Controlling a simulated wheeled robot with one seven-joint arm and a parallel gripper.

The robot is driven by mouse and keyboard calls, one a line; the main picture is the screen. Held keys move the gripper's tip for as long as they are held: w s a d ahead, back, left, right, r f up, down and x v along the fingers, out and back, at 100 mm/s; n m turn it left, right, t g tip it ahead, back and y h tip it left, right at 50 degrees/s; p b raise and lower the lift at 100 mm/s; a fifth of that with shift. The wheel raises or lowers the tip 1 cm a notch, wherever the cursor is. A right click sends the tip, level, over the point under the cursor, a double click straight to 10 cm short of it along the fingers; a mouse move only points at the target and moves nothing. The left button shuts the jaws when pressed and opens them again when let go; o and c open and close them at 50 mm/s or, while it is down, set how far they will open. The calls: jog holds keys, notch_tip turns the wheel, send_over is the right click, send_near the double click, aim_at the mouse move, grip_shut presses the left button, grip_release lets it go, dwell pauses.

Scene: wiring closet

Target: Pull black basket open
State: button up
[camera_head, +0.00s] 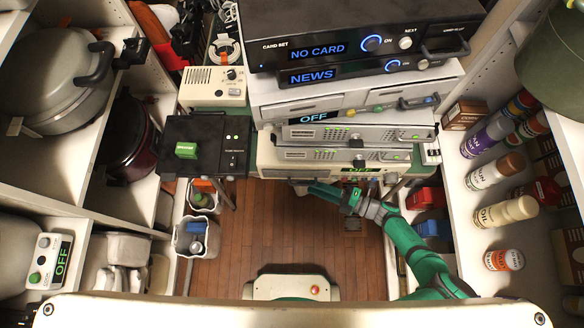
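No thing shows plainly as a black basket, so I cannot tell which one it is. A black box (178,136) with a green block on top stands left of the device stack. A wide black unit (283,30) with a "NO CARD" display sits on top of the stack. My gripper (313,188) is at the end of my green arm, low in front of the stack, and points left. It is just below the bottom beige unit (270,160). Its fingers are small and partly merged in this view, so their opening and any contact are unclear.
Wooden floor (230,245) is open below the stack. A left shelf holds a large pot (50,85) and a dark red cooker (128,140). A right shelf holds several bottles (505,212). Red and blue boxes (428,228) lie beside my arm.

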jog(key=x, duration=0.9)
jog(key=shift+a, duration=0.35)
jog(key=shift+c, duration=0.3)
grip_shut()
